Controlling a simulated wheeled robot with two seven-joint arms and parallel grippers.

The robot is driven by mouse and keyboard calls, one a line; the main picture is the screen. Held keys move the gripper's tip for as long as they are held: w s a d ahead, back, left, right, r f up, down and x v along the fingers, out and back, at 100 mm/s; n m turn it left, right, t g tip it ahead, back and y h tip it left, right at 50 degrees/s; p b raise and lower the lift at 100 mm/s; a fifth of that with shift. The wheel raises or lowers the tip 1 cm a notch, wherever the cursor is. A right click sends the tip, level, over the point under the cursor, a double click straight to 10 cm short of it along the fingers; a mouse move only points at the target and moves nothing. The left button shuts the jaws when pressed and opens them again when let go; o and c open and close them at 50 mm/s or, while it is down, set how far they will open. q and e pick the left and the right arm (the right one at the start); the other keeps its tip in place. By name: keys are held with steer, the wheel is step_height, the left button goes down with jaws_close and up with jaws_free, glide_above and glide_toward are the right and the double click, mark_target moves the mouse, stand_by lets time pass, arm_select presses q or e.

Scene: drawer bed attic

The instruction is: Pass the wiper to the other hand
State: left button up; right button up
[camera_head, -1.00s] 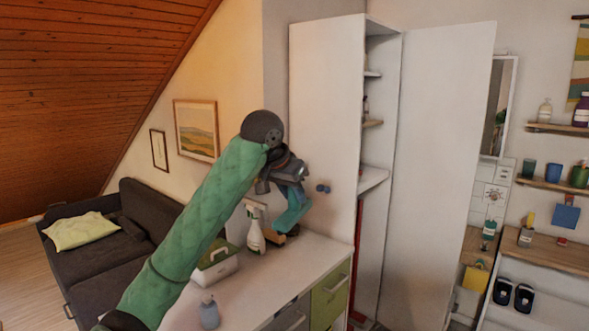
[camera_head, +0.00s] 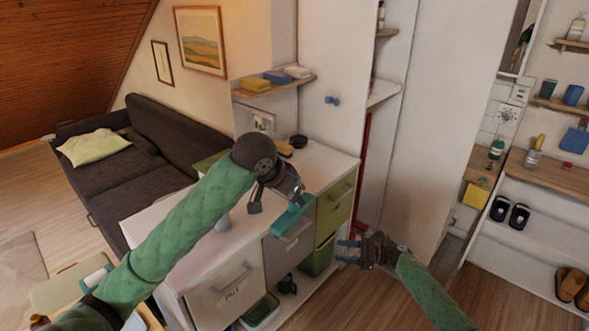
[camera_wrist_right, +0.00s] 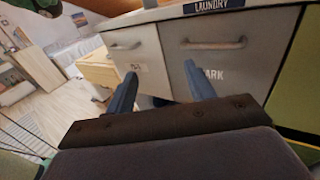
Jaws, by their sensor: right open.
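My left gripper (camera_head: 276,194) is above the cabinet's front edge, at the end of the green arm from the left. It appears shut on the wiper (camera_head: 291,216), a teal, long, flat piece that hangs tilted below it. The arm and gripper hide part of the hold. My right gripper (camera_head: 347,251) is open and empty, lower and to the right of the wiper, apart from it. Its two blue fingers show spread in the right wrist view (camera_wrist_right: 160,88), with drawer fronts behind them. The wiper is not seen in that view.
The white cabinet (camera_head: 160,236) with drawers stands close below and behind the grippers. A tall white cupboard door (camera_head: 440,120) stands at the right. Open floor (camera_head: 400,300) lies below the right gripper.

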arm_select(q)
steer(key=f, duration=0.1)
steer(key=s+f, duration=0.1)
steer(key=f, duration=0.1)
steer(key=shift+s+a+f, duration=0.15)
steer(key=shift+s+f, duration=0.15)
steer(key=shift+s, duration=0.1)
arm_select(e)
steer(key=w+d+r+n+h, duration=0.1)
steer(key=w+d+r, duration=0.3)
steer(key=d+r, duration=0.3)
steer(key=s+d+r+n+g+h, duration=0.1)
steer(key=s+r+n, duration=0.1)
steer(key=r, duration=0.2)
steer(key=s+r+n+g, duration=0.1)
steer(key=s+r, duration=0.2)
steer(key=r, duration=0.2)
steer(key=s+a+r, duration=0.2)
steer(key=s+r, duration=0.1)
steer(key=r, duration=0.2)
steer(key=m+t+h, duration=0.3)
steer(key=m+t, duration=0.7)
glide_toward(297, 218)
steer(key=x, duration=0.9)
steer(key=shift+w+f, duration=0.1)
